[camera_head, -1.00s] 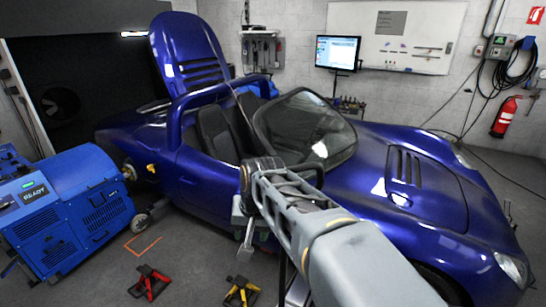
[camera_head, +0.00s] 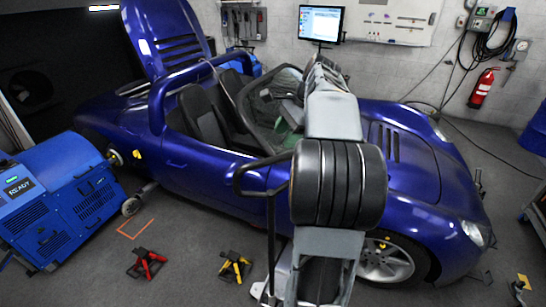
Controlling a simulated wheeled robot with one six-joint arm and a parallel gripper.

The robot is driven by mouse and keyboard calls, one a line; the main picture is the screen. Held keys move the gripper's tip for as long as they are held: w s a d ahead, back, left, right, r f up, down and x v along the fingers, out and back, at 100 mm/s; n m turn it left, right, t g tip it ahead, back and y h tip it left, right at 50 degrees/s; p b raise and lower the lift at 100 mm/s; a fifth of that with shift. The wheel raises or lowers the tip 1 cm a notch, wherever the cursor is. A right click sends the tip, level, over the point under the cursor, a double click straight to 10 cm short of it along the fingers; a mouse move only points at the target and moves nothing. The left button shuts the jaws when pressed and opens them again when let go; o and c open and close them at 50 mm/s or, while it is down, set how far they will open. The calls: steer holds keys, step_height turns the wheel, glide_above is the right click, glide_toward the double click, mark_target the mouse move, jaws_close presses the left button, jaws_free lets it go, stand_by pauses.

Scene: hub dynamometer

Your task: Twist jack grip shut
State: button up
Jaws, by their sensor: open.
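No part can be clearly made out as the jack grip. A red stand (camera_head: 148,265) and a yellow stand (camera_head: 235,267), both small and low, are on the floor in front of the blue car (camera_head: 225,172). A black bent handle bar (camera_head: 246,178) is in front of the car's door, left of a large black ribbed cylinder. My grey arm (camera_head: 335,115) reaches up over the car's windscreen area. My gripper cannot be made out; the arm's far end shows only dark, unclear parts.
A blue dynamometer unit (camera_head: 68,205) stands left beside the car's rear. The black ribbed cylinder (camera_head: 338,185) hides part of the car's side. The car's front wheel (camera_head: 387,262) shows right of it.

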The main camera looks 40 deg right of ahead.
mark_target(272, 158)
steer(key=x, duration=0.8)
steer(key=shift+w+a+f, duration=0.1)
steer(key=shift+a+f, duration=0.05)
steer(key=shift+f, duration=0.15)
steer(key=shift+c, duration=0.2)
jaws_close()
